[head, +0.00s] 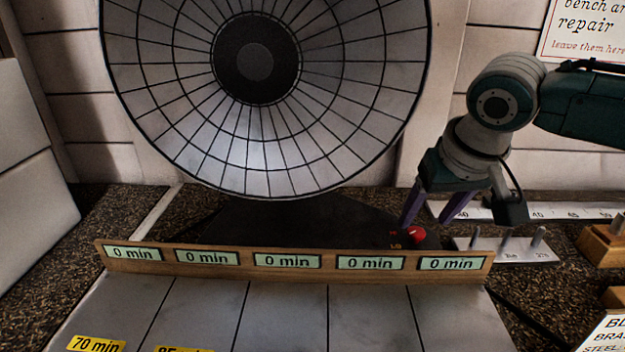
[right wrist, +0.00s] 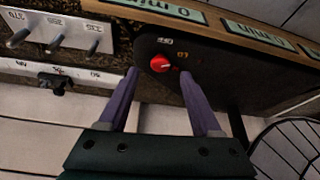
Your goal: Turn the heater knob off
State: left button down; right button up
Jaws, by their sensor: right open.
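The heater (head: 330,75) is a large round dish with a wire grille on a dark base (head: 280,220). Its red knob (head: 416,234) sits at the right end of the base, beside small red and orange markings. The red knob also shows in the right wrist view (right wrist: 160,63), with an orange "LO" mark to its right and a pale mark above it. My right gripper (head: 422,222) is open, its purple fingers pointing down at the knob. In the right wrist view its fingers (right wrist: 158,72) are apart, with the knob between and beyond the tips. My left gripper is out of view.
A wooden rail (head: 190,271) with several "0 min" displays runs in front of the heater. A pegged plate (head: 522,254) and a white ruler strip (head: 560,211) lie right of the knob. A wooden block (head: 602,246) stands at the right edge.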

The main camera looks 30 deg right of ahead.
aim_at(417, 230)
jog(key=shift+b+x, duration=0.3)
jog(key=shift+x, duration=1.35)
grip_shut()
